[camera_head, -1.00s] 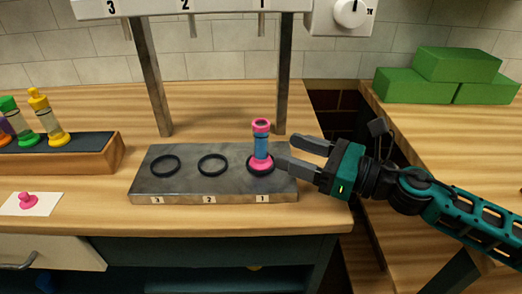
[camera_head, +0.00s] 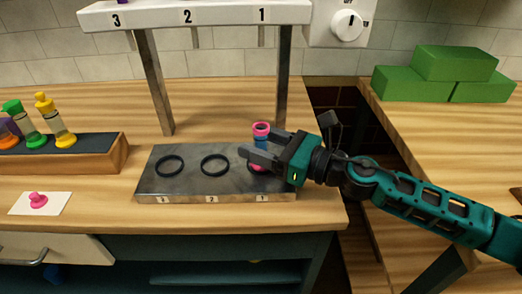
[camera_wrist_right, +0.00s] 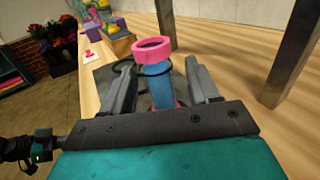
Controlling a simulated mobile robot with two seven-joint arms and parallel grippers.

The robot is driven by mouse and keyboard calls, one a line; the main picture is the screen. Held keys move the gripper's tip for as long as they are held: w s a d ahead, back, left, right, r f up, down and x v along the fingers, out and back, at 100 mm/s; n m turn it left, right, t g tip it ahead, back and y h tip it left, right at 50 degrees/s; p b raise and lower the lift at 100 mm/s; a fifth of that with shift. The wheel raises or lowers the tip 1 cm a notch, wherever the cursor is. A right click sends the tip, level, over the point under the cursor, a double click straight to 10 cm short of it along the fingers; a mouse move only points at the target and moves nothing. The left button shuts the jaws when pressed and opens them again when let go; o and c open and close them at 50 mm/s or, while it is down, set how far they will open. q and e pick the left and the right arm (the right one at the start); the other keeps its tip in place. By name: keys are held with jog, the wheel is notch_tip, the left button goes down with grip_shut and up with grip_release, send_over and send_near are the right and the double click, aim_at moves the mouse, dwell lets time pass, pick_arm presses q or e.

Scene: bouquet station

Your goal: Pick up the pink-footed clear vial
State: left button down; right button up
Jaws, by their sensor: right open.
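The pink-footed clear vial (camera_head: 261,130) stands upright at position 1 of the grey metal base plate (camera_head: 186,190), with blue contents and a pink ring at its top. In the right wrist view the vial (camera_wrist_right: 158,78) stands between the two fingers. My right gripper (camera_head: 259,152) is open around the vial; in the head view its fingers cover the vial's lower middle. The gripper also shows in the wrist view (camera_wrist_right: 160,85), with a gap visible beside the vial. Whether either finger touches it I cannot tell.
Black rings mark positions 3 (camera_head: 169,166) and 2 (camera_head: 215,164), both empty. A white numbered dispenser (camera_head: 225,16) stands on metal posts behind. A wooden rack (camera_head: 98,160) with stoppered vials is left, near a pink stopper (camera_head: 38,200) on a card. Green blocks (camera_head: 440,75) lie at right.

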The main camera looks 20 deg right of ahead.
jog(key=shift+c, duration=0.2)
grip_shut()
dwell(0.4)
